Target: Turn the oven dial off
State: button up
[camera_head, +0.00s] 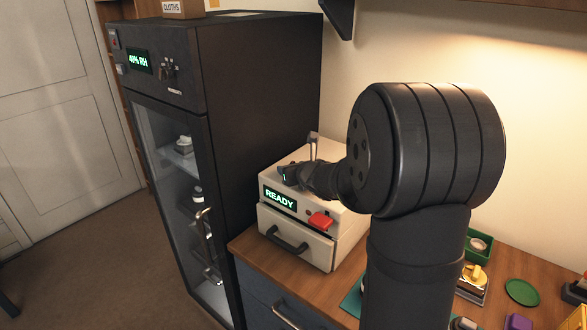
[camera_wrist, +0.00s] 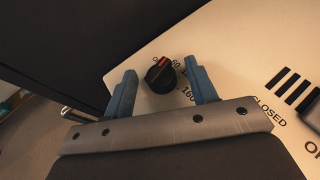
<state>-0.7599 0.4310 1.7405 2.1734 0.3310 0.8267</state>
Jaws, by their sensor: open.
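The oven is a cream box (camera_head: 270,222) on the bench, with a green READY display, a red block or button and a drawer handle on its front. Its dial is a round black knob (camera_wrist: 160,78) with a red mark on the cream top panel (camera_wrist: 225,50). The mark points toward the upper part of the wrist view, near partly hidden numbers, including 60 and 160. My gripper (camera_wrist: 160,68) is open, with one blue finger on each side of the dial and a visible gap on both sides. In the head view my gripper (camera_head: 297,172) is over the oven top; the dial is hidden there.
A tall black cabinet (camera_head: 255,120) with a 40% RH display and its own knob (camera_head: 168,72) stands left of the oven. Dark slots and the word CLOSED mark the panel at right. Small parts and a green disc (camera_head: 522,292) lie on the bench (camera_head: 500,318) at right.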

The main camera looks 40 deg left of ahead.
jog(key=c, duration=1)
jog(key=shift+o, duration=0.2)
jog(key=shift+w+d+n+g+y, duration=0.15)
jog(key=shift+n+g+y, duration=0.15)
jog(key=shift+n+g, duration=0.35)
jog(key=n+g, duration=0.3)
jog(key=n+g+y, duration=0.1)
jog(key=g, duration=0.1)
jog(key=shift+w+n, duration=0.25)
jog(key=shift+w, duration=0.1)
jog(key=shift+w+n+g+h, duration=0.15)
jog(key=shift+n+g+h, duration=0.15)
jog(key=shift+n+g, duration=2.25)
jog(key=shift+g, duration=0.4)
jog(key=o, duration=1)
jog(key=shift+c, duration=0.2)
